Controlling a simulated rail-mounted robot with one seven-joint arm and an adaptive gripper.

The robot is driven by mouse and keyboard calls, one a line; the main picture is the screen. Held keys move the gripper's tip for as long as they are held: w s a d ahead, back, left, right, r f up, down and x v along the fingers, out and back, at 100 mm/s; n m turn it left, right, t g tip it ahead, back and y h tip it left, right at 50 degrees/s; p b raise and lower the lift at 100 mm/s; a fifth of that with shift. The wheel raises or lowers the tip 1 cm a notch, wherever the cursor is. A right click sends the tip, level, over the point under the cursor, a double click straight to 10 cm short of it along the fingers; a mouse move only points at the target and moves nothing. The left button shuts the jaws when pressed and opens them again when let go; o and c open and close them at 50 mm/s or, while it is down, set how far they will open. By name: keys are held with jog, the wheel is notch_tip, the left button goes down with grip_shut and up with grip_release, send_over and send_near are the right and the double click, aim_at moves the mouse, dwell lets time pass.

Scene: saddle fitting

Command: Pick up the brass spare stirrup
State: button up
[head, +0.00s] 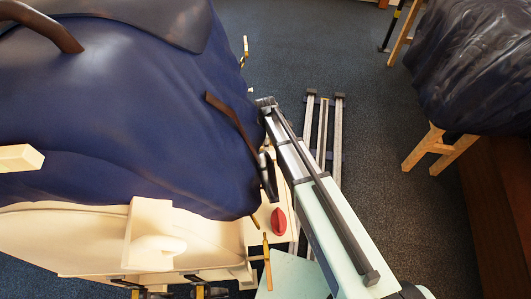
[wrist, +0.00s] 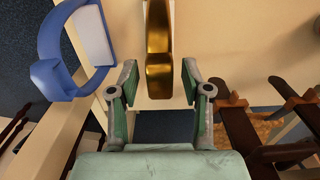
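In the wrist view, a shiny brass piece (wrist: 158,45), which looks like the brass spare stirrup, stands against a pale cream surface. Its upper end is cut off by the frame's top edge. My gripper (wrist: 158,78) is open, with one green-padded finger on each side of the brass piece's lower end. Gaps show between the piece and both fingers; I cannot tell how deep it sits between them. In the head view I cannot make out my gripper or this stirrup clearly.
A blue loop with a white pad (wrist: 65,50) is close to the left finger. Brown straps (wrist: 245,125) hang at the right. In the head view, a blue-covered form (head: 130,110) fills the left, with a red knob (head: 279,222) below it.

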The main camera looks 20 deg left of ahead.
grip_shut()
jog(key=shift+r, duration=0.15)
